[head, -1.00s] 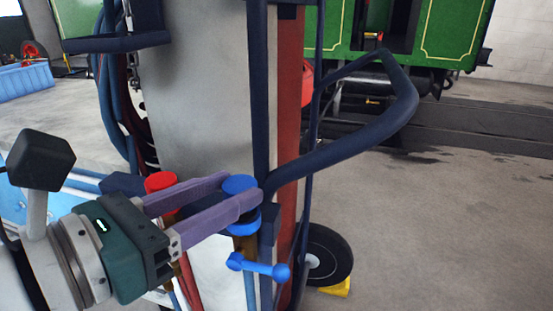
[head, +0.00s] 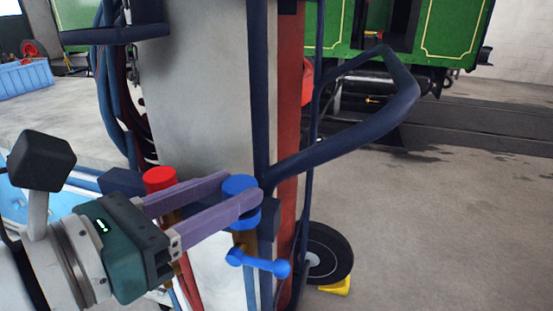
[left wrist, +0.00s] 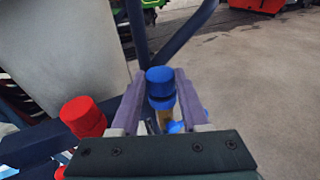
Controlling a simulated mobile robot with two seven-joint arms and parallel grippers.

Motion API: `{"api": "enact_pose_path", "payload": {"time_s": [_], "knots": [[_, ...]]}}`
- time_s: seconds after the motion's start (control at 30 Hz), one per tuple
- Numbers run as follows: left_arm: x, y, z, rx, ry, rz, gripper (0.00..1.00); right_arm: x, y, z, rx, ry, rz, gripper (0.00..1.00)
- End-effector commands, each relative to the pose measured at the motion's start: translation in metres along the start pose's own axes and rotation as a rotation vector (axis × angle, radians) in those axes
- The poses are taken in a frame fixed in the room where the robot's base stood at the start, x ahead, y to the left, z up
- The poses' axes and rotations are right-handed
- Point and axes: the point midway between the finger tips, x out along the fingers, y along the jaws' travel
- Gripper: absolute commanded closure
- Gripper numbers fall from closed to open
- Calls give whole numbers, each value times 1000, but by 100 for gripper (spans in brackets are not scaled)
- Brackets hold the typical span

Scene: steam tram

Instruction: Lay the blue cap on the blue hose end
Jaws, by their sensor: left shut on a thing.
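My left gripper (head: 248,194) is shut on the blue cap (head: 238,183), whose top shows between the purple fingertips. The blue hose end (head: 246,217) stands directly below the cap, on a brass fitting with a blue lever (head: 262,265). In the left wrist view, the blue cap (left wrist: 160,75) sits upright between the fingers (left wrist: 160,95), above the blue hose end (left wrist: 162,102). The fingers hide part of the join in the head view, so I cannot tell if they touch. My right gripper is out of view.
A red cap (head: 160,178) on a second fitting stands just left of the fingers; it also shows in the left wrist view (left wrist: 83,117). A grey cabinet (head: 200,90) and a dark blue bent handle (head: 350,133) rise close behind. Open floor (head: 450,230) lies right.

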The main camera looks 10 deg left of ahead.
Motion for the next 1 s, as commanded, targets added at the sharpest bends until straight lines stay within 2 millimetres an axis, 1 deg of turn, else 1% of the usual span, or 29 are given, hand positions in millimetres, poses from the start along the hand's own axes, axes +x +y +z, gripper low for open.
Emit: {"api": "enact_pose_path", "payload": {"time_s": [0.33,0.37,0.63,0.67,1.0], "knots": [[1,0,-5,0,0,0,100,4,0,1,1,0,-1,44],[1,0,-4,0,0,0,53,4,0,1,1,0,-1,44],[1,0,-4,0,0,0,23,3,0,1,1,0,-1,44],[1,0,-4,0,0,0,20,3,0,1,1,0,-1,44],[1,0,-4,0,0,0,20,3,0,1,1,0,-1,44]]}}
